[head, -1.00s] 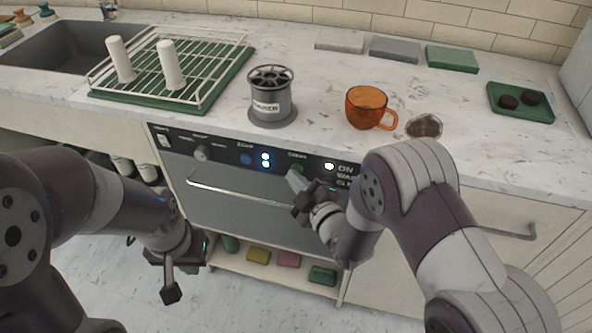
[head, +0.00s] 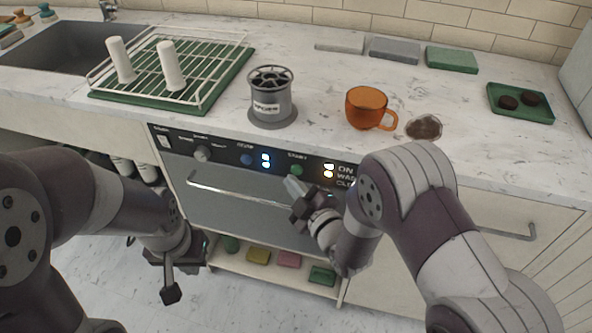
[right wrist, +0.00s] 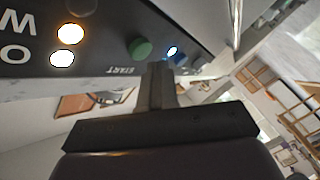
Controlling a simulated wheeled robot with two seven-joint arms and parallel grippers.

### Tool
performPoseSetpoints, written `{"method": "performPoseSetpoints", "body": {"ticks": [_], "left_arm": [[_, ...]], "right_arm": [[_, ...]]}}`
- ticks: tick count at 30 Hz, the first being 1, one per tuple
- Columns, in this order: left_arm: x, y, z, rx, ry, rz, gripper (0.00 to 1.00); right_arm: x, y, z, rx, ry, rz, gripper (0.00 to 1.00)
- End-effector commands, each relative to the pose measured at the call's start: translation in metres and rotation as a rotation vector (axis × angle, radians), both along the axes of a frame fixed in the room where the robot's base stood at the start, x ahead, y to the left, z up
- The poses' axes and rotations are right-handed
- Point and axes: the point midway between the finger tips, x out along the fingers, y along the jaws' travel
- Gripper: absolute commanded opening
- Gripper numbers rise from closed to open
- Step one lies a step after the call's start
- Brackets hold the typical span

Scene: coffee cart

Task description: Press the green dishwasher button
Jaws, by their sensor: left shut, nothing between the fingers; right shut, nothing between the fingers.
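The green button (head: 296,170) is on the dark dishwasher panel (head: 222,152), by the START label. It also shows in the right wrist view (right wrist: 140,48), standing out from the panel. My right gripper (head: 289,183) is shut and empty, its tip just below the green button and apart from it. In the right wrist view its fingers (right wrist: 158,75) point at the panel beside the button. Two lights are lit by the ON and WASH labels, one white and one orange (head: 328,174). My left gripper (head: 170,295) is shut and empty, low in front of the cabinet.
The dishwasher door handle (head: 240,193) runs below. An orange cup (head: 366,107) and a grey canister (head: 271,100) stand on the counter above. A shelf with coloured blocks is underneath.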

Motion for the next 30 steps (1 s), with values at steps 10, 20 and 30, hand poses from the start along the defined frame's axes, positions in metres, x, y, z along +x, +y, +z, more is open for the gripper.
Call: {"method": "performPoseSetpoints", "body": {"ticks": [10, 20, 30], "left_arm": [[0.000, 0.000, 0.002, 0.000, 0.000, 0.000, 0.00], [0.000, 0.000, 0.005, 0.000, 0.000, 0.000, 0.00], [0.000, 0.000, 0.005, 0.000, 0.000, 0.000, 0.00]], "right_arm": [[-0.012, 0.005, 0.000, 0.001, 0.001, 0.003, 0.00], [-0.042, 0.015, 0.000, 0.000, 0.001, 0.003, 0.00], [-0.048, 0.016, 0.000, -0.001, 0.000, 0.001, 0.00]]}}
